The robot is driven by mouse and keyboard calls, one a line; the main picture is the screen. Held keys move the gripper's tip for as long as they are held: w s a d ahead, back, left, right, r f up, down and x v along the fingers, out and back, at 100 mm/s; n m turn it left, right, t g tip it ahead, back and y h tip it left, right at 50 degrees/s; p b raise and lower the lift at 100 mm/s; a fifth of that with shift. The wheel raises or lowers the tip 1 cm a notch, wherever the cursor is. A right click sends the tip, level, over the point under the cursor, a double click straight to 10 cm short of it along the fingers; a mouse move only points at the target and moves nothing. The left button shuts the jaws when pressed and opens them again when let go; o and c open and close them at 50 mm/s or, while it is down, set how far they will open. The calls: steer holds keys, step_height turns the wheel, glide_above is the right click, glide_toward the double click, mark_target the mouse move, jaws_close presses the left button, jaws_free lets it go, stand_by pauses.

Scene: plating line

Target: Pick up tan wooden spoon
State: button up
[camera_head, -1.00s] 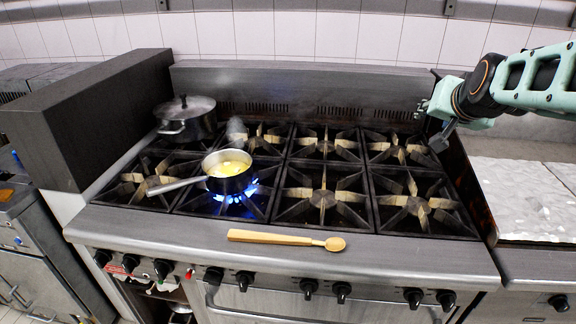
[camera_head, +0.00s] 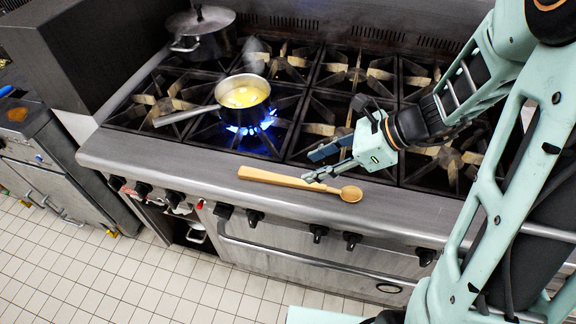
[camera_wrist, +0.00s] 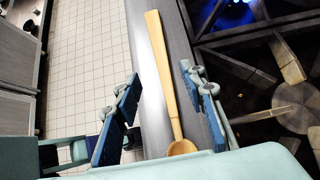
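The tan wooden spoon (camera_head: 290,182) lies flat on the steel front ledge of the stove, handle to the left and bowl to the right. In the wrist view the spoon (camera_wrist: 164,75) runs up between my two fingers, bowl nearest. My gripper (camera_head: 313,167) is open just above the spoon, near the neck and bowl end. In the wrist view my gripper (camera_wrist: 160,108) has its blue-padded fingers wide apart, with a gap on each side of the spoon. Its height above the ledge is hard to tell.
A saucepan (camera_head: 243,93) with yellow contents sits over a lit blue flame, its handle pointing left. A lidded dark pot (camera_head: 203,38) stands at the back left. Burner grates lie behind the steel ledge (camera_head: 150,152). Knobs line the front panel below. The ledge around the spoon is clear.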

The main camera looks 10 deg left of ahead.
mark_target(285, 178)
steer(key=x, duration=0.4)
steer(key=shift+s, duration=0.15)
steer(key=shift+x, duration=2.75)
steer(key=shift+w+d+f, duration=0.1)
steer(key=shift+w, duration=0.15)
jaws_close()
